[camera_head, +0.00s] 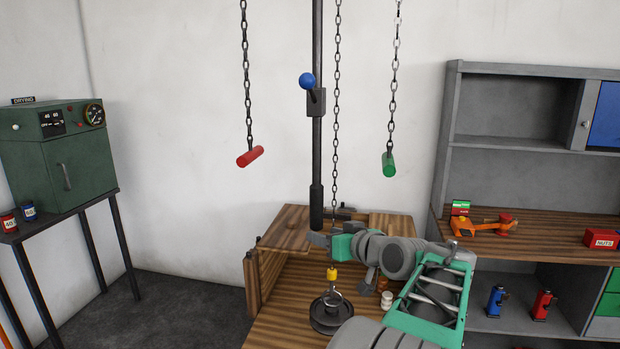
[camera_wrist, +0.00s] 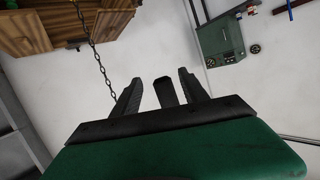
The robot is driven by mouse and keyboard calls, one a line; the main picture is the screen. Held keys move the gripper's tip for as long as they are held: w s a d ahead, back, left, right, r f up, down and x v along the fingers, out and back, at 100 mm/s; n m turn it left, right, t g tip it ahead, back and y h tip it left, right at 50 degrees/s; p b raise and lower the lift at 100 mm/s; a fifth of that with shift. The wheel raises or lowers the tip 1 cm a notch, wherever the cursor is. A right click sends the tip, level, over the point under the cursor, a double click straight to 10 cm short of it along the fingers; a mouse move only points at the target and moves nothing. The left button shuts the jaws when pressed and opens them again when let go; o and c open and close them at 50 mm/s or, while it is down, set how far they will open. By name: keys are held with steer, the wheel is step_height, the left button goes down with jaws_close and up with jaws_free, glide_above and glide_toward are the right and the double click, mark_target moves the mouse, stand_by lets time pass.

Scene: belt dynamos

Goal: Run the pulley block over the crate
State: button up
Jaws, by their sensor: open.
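My gripper (camera_head: 316,239) is at the middle, close below the dark vertical pole (camera_head: 317,150) and left of the central chain (camera_head: 336,120). In the wrist view my gripper (camera_wrist: 160,76) has its fingers apart; a dark piece shows between them, and I cannot tell what it is. The central chain ends in a yellow block with a hook (camera_head: 332,273), likely the pulley block, above a stack of black round weights (camera_head: 326,318). A wooden box-like structure (camera_head: 286,228) stands behind and left; I cannot tell whether it is the crate. My arm hides its right part.
A red handle (camera_head: 250,157) and a green handle (camera_head: 389,164) hang on chains. A blue-knobbed lever (camera_head: 307,81) sits on the pole. A green drying oven (camera_head: 65,160) stands left, grey shelves (camera_head: 500,117) right. The floor at left (camera_head: 170,305) is clear.

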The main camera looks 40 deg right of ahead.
mark_target(320, 198)
step_height(320, 198, up, 8)
steer(key=t, duration=0.1)
steer(key=n+t, duration=0.1)
steer(key=t, duration=0.1)
steer(key=shift+w+d+r+n, duration=0.1)
steer(key=shift+r+n, duration=0.05)
steer(key=shift+n, duration=0.15)
steer(key=w+p, duration=0.1)
steer(key=w, duration=0.1)
steer(key=w+p, duration=0.1)
steer(key=w, duration=0.1)
steer(key=w+d, duration=0.1)
steer(key=w, duration=0.1)
steer(key=shift+w+r+p, duration=0.15)
steer(key=shift+w+p, duration=0.2)
steer(key=shift+p, duration=0.05)
steer(key=shift+w, duration=0.4)
jaws_close()
